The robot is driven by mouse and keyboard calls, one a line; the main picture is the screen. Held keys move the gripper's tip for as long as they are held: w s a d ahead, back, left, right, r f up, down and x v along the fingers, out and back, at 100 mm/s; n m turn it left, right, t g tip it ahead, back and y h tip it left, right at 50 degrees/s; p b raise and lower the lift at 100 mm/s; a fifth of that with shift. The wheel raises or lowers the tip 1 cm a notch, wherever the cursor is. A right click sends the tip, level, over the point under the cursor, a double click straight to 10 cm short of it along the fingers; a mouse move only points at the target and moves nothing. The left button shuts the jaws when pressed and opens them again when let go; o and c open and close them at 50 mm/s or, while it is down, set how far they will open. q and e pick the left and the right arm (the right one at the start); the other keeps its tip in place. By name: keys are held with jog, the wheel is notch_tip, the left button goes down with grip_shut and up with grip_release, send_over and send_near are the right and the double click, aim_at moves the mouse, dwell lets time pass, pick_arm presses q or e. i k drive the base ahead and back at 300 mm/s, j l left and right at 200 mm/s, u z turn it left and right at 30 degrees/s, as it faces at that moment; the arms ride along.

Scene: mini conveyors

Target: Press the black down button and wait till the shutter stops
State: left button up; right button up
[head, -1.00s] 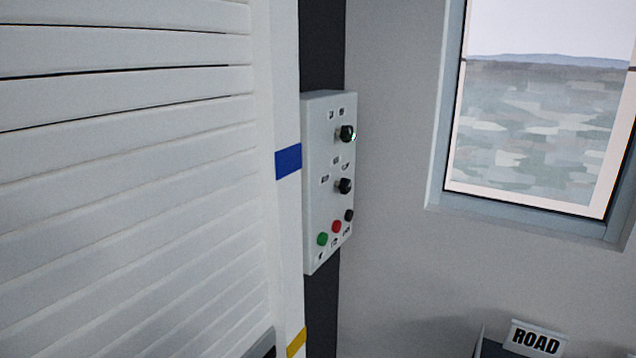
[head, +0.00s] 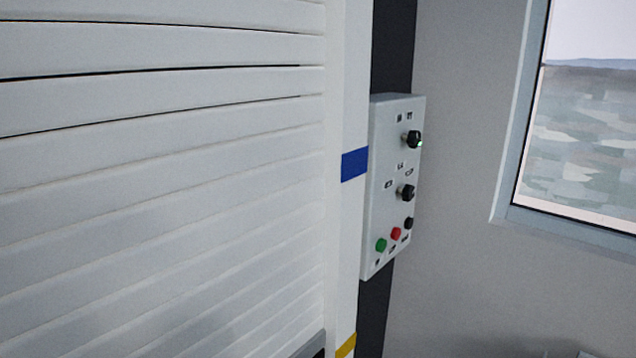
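A white control box (head: 380,225) is mounted on a dark post to the right of the shutter in the head view. Its bottom row has a green button (head: 381,245), a red button (head: 396,234) and a black button (head: 408,223). Two black knobs sit above them, the upper (head: 412,139) and the lower (head: 406,193). The white slatted shutter (head: 160,190) fills the left of the view. Slats show down to the lower edge of the picture; its bottom edge is not clearly visible. Neither of my grippers is in view.
A white frame post with a blue band (head: 354,163) and a yellow band (head: 346,346) stands between shutter and box. A window (head: 580,150) is in the grey wall (head: 460,200) at right. The space before the box looks clear.

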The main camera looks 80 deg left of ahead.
aim_at(408, 221)
jog(key=j+u, duration=0.1)
jog(key=u, duration=0.3)
jog(key=i+u, duration=0.15)
jog(key=u, duration=0.3)
jog(key=j+u, duration=0.15)
jog(key=u, duration=0.25)
jog(key=i+u, duration=0.15)
jog(key=u, duration=0.25)
jog(key=i+u, duration=0.1)
jog(key=u, duration=0.3)
jog(key=i+u, duration=0.1)
